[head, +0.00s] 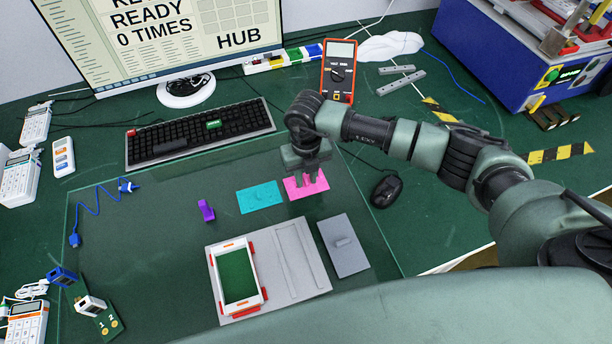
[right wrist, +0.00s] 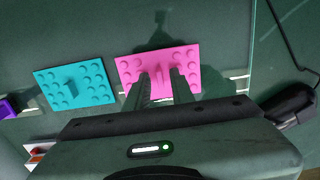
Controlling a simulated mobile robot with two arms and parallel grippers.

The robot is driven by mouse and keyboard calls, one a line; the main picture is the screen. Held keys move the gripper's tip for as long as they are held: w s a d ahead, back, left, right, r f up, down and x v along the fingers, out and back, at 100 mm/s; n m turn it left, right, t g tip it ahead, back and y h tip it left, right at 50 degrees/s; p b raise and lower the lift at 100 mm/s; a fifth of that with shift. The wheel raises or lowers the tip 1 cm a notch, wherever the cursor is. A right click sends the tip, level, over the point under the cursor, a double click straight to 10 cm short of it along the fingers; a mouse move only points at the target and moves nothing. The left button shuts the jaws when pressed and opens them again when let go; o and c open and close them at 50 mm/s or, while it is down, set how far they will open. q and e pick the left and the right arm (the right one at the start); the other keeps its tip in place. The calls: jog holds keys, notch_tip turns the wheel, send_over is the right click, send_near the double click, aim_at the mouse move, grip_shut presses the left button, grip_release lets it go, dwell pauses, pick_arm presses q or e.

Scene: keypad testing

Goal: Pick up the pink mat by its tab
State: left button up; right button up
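The pink mat (head: 293,191) lies flat on the green glass-like work surface, below my right gripper (head: 306,181). In the right wrist view the pink mat (right wrist: 131,66) shows round studs at its sides. The two fingers of my right gripper (right wrist: 162,78) point down over its middle, spread apart with pink showing between them. The tab is largely hidden by the fingers and shadow; it seems to be between them. I cannot tell whether the fingertips touch the mat. My left gripper is in neither view.
A teal mat (head: 259,197) with an upright tab lies just left of the pink one. A purple piece (head: 206,210), a grey mat (head: 343,246) and a grey fixture plate (head: 295,262) lie around. A black mouse (head: 386,191) is at the right, a keyboard (head: 200,134) behind.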

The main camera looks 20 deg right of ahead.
aim_at(306, 181)
jog(key=shift+c, duration=0.3)
grip_shut()
jog(key=shift+r, duration=0.15)
jog(key=shift+r+p, duration=1.8)
jog(key=shift+r, duration=0.6)
